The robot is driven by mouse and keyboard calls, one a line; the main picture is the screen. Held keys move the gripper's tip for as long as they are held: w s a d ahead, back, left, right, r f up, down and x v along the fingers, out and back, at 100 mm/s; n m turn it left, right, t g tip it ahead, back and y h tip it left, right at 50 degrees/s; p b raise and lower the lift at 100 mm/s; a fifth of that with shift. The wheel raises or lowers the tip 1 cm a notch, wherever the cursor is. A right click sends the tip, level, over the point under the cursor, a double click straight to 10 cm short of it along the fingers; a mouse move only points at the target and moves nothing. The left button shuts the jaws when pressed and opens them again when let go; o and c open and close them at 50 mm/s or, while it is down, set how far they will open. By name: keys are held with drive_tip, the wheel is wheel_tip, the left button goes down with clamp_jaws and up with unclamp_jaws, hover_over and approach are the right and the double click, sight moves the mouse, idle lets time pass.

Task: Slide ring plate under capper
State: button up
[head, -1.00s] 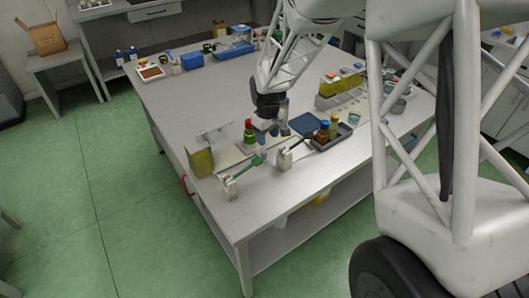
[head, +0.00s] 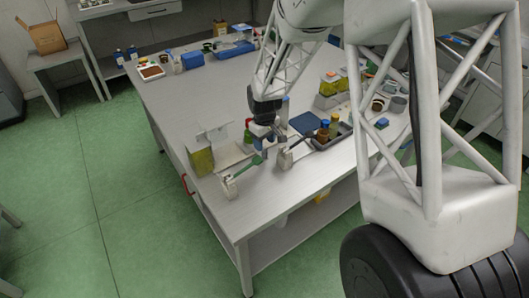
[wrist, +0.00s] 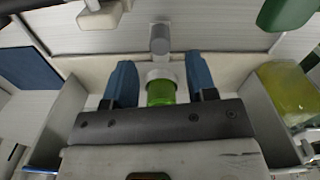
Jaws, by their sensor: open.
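My gripper (wrist: 162,88) is open in the wrist view, with one blue finger on each side of a green cylinder in a pale ring. I cannot tell if the fingers touch it. A grey post with a round head (wrist: 160,38) stands beside the ring; I cannot tell if it is the capper. A pale beige plate (wrist: 225,68) lies around them; it also shows in the head view (head: 232,157). In the head view my gripper (head: 266,138) is low over the table beside a green bottle (head: 249,132), which is partly hidden. Which part is the ring plate is unclear.
A yellow-green container (head: 201,161) stands left, also in the wrist view (wrist: 283,92). A green-handled lever tool (head: 230,187) and a black-handled one (head: 285,158) stand at the front. The table's far middle is clear.

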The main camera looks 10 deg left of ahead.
sight(265, 150)
drive_tip(key=shift+f, duration=2.75)
clamp_jaws()
